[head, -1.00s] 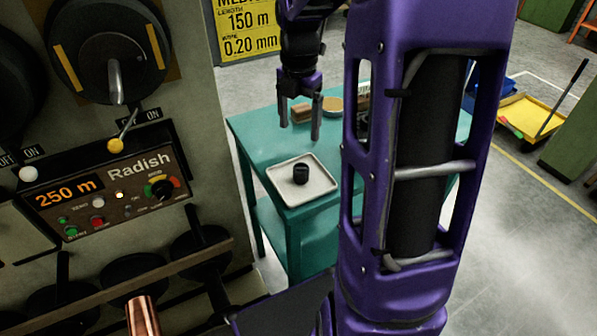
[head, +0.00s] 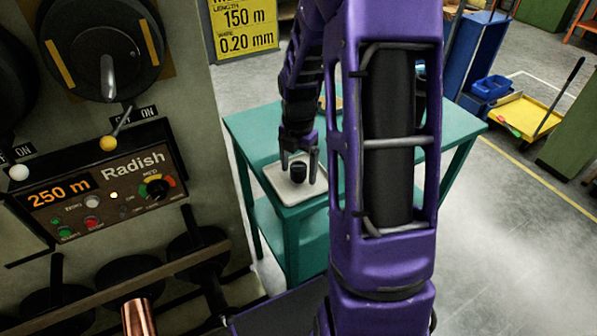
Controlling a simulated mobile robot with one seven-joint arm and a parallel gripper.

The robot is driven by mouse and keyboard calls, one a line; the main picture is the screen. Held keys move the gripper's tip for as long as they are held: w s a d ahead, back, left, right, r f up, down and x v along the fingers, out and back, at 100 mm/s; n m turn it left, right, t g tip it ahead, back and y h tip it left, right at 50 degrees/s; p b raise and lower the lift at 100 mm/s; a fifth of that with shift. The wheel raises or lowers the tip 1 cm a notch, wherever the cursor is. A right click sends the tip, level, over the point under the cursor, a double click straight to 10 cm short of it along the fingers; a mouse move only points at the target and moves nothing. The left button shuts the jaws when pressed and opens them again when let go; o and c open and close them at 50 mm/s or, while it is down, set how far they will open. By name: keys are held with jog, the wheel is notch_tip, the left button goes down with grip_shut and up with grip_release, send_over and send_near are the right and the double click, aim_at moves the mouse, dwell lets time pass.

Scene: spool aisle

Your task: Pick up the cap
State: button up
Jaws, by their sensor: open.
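The cap looks like a small black cylinder (head: 298,173) standing on a white square tray (head: 283,187). The tray lies near the front left corner of a teal table (head: 250,131). My gripper (head: 299,168) points down over the tray with its jaws open. One finger shows on each side of the cap in the head view. I cannot tell whether either finger touches it. My arm hides the right part of the tray and much of the table.
The machine panel marked Radish (head: 100,187) stands close on the left. A blue bin (head: 490,87) and a yellow tray (head: 527,113) are at the back right. Bare floor (head: 500,250) is open at the right.

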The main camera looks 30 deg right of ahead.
jog(key=shift+f, duration=0.15)
grip_shut()
dwell(0.4)
